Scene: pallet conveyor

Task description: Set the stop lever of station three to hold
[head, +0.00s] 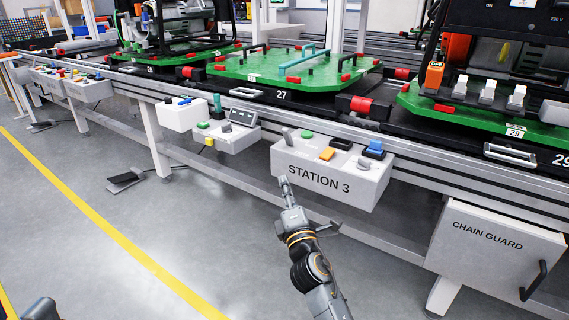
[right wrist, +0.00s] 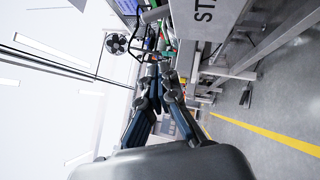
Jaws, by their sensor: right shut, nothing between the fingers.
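The station three control box (head: 325,187) is a light grey box on the front of the conveyor rail, lettered STATION 3. A grey lever-like handle (head: 289,136) stands at the left end of its top; I cannot read its marked positions. My right gripper (head: 283,181) is shut and empty, in front of the box's left end and below its top, apart from the lever. In the right wrist view, the fingers (right wrist: 159,70) are together and the box (right wrist: 207,18) shows at the top, with its lever hard to make out.
Green button (head: 307,134), orange control (head: 327,153) and blue control (head: 374,149) share the box top. Another control box (head: 240,138) stands to the left, and the chain guard (head: 490,247) to the right.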

